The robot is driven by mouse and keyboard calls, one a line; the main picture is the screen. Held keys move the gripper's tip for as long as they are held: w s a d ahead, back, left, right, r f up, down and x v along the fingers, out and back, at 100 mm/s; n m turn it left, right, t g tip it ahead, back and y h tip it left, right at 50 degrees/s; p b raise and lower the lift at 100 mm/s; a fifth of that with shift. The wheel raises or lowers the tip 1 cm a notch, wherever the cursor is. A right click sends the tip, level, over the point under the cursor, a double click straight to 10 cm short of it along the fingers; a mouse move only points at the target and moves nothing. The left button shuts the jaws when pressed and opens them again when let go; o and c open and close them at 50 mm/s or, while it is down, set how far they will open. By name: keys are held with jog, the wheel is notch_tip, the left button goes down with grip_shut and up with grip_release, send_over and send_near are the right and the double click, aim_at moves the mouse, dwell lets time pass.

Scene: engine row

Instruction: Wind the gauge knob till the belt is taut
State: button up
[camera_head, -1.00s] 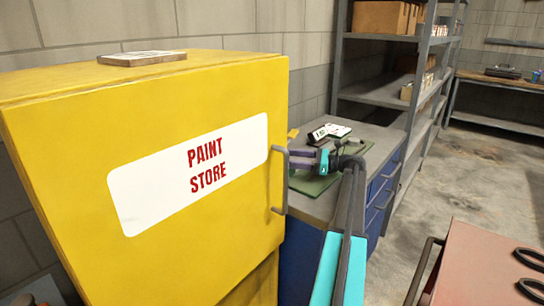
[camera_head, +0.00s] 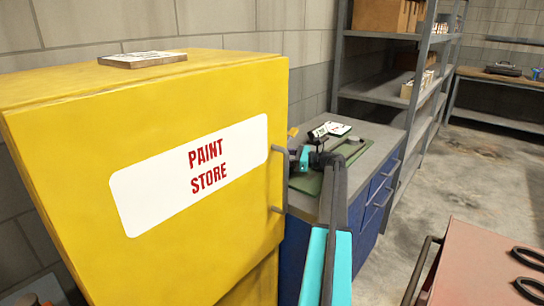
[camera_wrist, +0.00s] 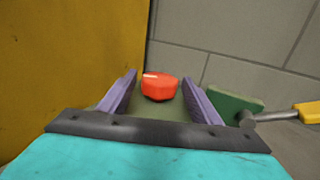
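A red faceted knob (camera_wrist: 158,88) with a pale mark on top shows in the wrist view. It lies between the tips of my gripper (camera_wrist: 159,78), with a visible gap to each purple finger. The gripper is open and I see no contact. In the head view my gripper (camera_head: 305,158) is over the far bench, beside the yellow cabinet's handle. My arm and wrist hide its fingers and the knob there. I cannot make out a belt or a gauge face in either view.
The yellow paint cabinet (camera_head: 70,150) stands close on the left. The blue drawer bench (camera_head: 375,190) carries a green mat (camera_head: 350,150) with small items. A yellow-handled tool (camera_wrist: 305,112) lies right of my gripper. A reddish cart (camera_head: 480,265) is front right. Floor beyond is clear.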

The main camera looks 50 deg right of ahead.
jog(key=c, duration=0.8)
jog(key=shift+s+a+f+m+t+h+b, duration=0.15)
jog(key=shift+a+m+t+h+b, duration=0.2)
jog(key=shift+m+h+b, duration=0.4)
jog(key=shift+h+b, duration=0.35)
jog(key=shift+b, duration=0.05)
jog(key=shift+s+a+m+t+h+b, duration=0.15)
jog(key=shift+m+t+h+b, duration=0.25)
jog(key=shift+m+h+b, duration=0.45)
jog(key=shift+a+m+t+h+b, duration=0.1)
jog(key=shift+m+t+h+b, duration=0.25)
jog(key=shift+h, duration=0.8)
jog(key=shift+a+r+m+h, duration=0.1)
jog(key=shift+a+m+h, duration=0.05)
jog(key=shift+m+h, duration=0.75)
jog(key=shift+a+r+m+h, duration=0.1)
jog(key=shift+m+h, duration=0.45)
jog(key=shift+h, duration=0.55)
jog(key=shift+a+m+h, duration=0.1)
jog(key=shift+m+h, duration=1)
jog(key=shift+h, duration=0.6)
jog(key=shift+m+g+h, duration=0.3)
jog(key=shift+h, duration=0.2)
jog(key=o, duration=1.1)
jog(key=shift+c, duration=0.2)
